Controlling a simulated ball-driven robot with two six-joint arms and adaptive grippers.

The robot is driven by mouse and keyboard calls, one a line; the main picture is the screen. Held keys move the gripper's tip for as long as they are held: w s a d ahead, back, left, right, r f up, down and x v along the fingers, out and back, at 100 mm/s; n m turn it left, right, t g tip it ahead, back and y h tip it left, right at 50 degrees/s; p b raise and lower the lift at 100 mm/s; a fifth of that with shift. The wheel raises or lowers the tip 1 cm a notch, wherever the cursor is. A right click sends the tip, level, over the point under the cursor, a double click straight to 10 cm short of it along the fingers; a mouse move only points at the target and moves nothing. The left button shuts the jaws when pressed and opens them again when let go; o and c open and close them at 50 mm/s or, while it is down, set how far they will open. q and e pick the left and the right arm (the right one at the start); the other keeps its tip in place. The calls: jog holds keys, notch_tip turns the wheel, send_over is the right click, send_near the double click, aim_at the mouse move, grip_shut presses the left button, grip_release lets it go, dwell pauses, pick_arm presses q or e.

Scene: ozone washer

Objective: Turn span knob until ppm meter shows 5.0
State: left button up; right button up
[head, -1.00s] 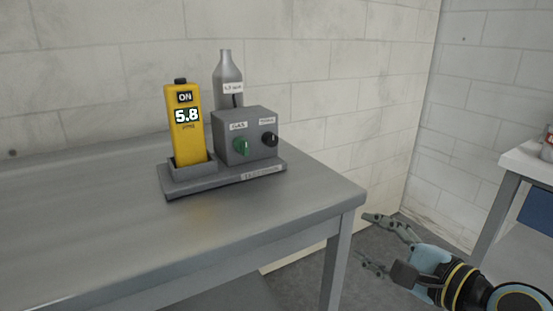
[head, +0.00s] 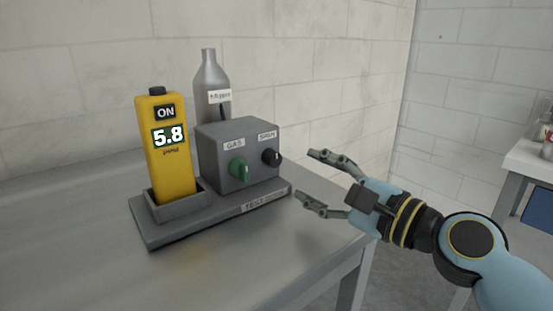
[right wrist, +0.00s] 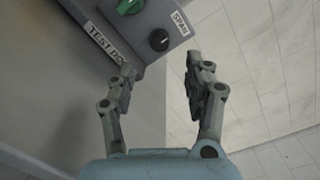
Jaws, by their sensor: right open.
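The yellow ppm meter (head: 168,150) stands upright in its holder, with an "ON" label and a display (head: 168,136) reading 5.8. The black span knob (head: 272,157) is on the grey box (head: 240,150), right of the green gas knob (head: 238,170). In the right wrist view the span knob (right wrist: 158,40) lies ahead of the fingertips, below the SPAN label. My right gripper (head: 308,174) is open and empty, to the right of the span knob and apart from it. Its two fingers (right wrist: 160,65) show in the wrist view. My left gripper is not in view.
The box and meter share a grey base (head: 150,230) on a metal table (head: 80,260). A grey gas bottle (head: 212,80) stands behind the box. Another table (head: 530,160) is at the far right. Bare tabletop lies in front of the base.

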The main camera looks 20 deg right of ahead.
aim_at(277, 161)
jog(key=x, duration=0.6)
jog(key=shift+w+a, duration=0.15)
jog(key=shift+w, duration=0.2)
jog(key=shift+x, duration=0.85)
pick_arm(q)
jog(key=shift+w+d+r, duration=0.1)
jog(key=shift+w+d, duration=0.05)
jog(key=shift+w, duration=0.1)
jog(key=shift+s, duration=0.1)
pick_arm(e)
jog(key=shift+c, duration=0.4)
jog(key=c, duration=0.5)
grip_shut()
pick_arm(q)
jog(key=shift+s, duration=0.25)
